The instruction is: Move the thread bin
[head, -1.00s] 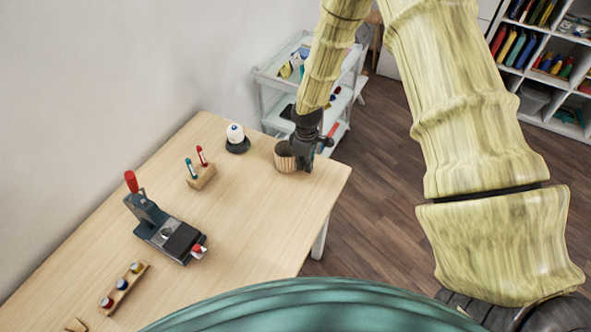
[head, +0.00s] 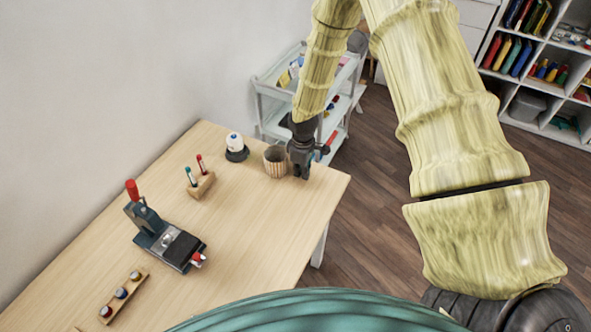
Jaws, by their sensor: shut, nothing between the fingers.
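A round, ribbed wooden cup (head: 275,163), which I take to be the thread bin, stands upright on the wooden table near its far right end. My gripper (head: 302,172) is dark grey, points down and is just right of the cup. Its fingers look shut, with nothing in them. Whether they touch the cup's side cannot be told.
A white-topped dark device (head: 236,147) stands just left of the cup. A wooden pen block (head: 202,186), a dark press with red handles (head: 165,240) and a spool rack (head: 122,295) lie nearer on the table (head: 250,245). A white cart (head: 270,88) stands behind.

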